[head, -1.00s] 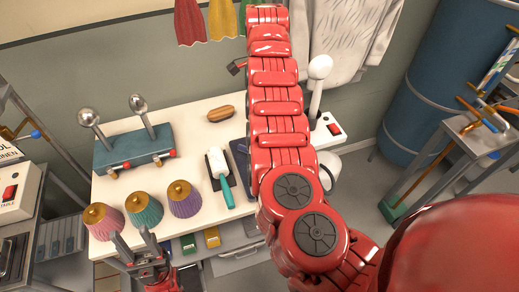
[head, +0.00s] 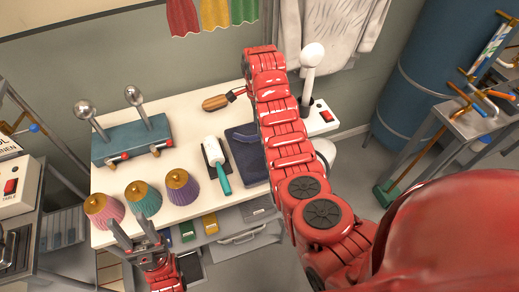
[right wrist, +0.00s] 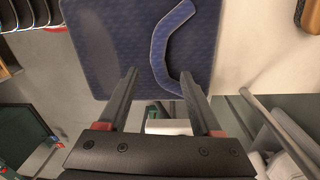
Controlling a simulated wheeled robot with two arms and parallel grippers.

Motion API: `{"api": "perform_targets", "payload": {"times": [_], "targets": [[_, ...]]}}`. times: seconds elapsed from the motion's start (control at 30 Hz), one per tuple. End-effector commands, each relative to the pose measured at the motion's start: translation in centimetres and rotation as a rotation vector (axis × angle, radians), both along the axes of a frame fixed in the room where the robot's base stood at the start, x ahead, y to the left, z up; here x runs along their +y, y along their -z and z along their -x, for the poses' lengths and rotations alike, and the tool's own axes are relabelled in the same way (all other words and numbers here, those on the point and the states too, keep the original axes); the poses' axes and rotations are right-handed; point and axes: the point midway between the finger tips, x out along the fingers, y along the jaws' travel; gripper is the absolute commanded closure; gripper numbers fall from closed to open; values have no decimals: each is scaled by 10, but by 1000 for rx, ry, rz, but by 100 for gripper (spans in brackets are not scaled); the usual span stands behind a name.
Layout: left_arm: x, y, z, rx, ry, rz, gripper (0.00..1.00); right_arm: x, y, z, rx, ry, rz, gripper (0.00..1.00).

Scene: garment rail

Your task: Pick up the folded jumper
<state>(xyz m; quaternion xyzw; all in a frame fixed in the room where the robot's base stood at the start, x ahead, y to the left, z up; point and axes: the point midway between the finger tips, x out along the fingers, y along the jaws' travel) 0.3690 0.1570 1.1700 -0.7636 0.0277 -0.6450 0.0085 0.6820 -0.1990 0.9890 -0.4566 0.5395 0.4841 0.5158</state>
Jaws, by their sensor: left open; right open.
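The folded jumper (head: 244,158) is dark navy and lies flat on the white table, right of the lint roller. In the head view my right arm covers its right part. In the right wrist view the jumper (right wrist: 112,45) is blue, with a curved raised band on top. My right gripper (right wrist: 159,74) is open and empty, its fingertips overlapping the jumper's edge in the picture; I cannot tell their height above it. The head view hides this gripper behind my arm. My left gripper (head: 131,226) is open and empty at the table's front edge, by the pink shade.
A lint roller (head: 216,164) lies close left of the jumper, and a wooden brush (head: 215,103) behind. Pink (head: 104,211), teal (head: 143,198) and purple (head: 182,187) shades stand at the front left. A blue stand with knobs (head: 130,140) is behind them. A white steamer-like device (head: 313,65) stands right.

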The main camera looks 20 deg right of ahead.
Motion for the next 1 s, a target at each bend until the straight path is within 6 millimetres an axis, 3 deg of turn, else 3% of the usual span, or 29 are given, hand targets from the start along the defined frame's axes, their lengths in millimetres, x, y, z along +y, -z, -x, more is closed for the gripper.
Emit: {"api": "perform_targets", "payload": {"times": [0.27,0.43,0.67,1.0], "targets": [[0,-32,0,0,0,0,50,6,22,4,6,0,0,34],[0,-35,0,0,0,0,50,6,45,4,3,1,1,34],[0,-34,0,0,0,0,50,6,51,3,-2,0,1,34],[0,-34,0,0,0,0,50,6,51,4,-1,0,1,92]]}}
